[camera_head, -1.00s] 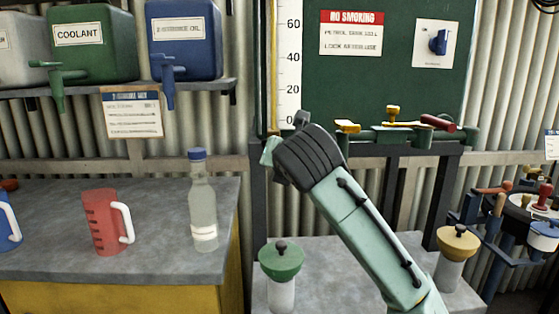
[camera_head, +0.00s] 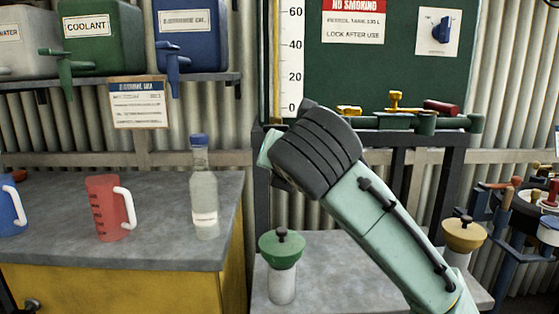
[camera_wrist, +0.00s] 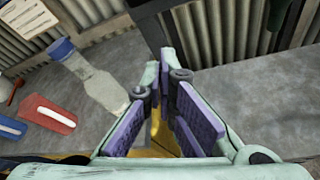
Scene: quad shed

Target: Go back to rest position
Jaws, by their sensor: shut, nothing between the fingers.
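My arm reaches up from the lower right in the head view, ending in a dark ribbed wrist (camera_head: 316,152). The gripper beyond the wrist is mostly hidden there. In the wrist view my gripper (camera_wrist: 168,72) shows purple pads and mint fingers. It is shut, with nothing held between the fingers. It hangs above the gap beside the workbench, apart from the bottle and the jugs.
A clear bottle (camera_head: 204,195) with a blue cap and a red jug (camera_head: 108,208) stand on the grey workbench (camera_head: 60,245). A blue jug (camera_head: 10,205) is at the left edge. Green-topped (camera_head: 282,250) and yellow-topped (camera_head: 463,236) containers flank my arm. Coolant tank (camera_head: 100,38) sits above.

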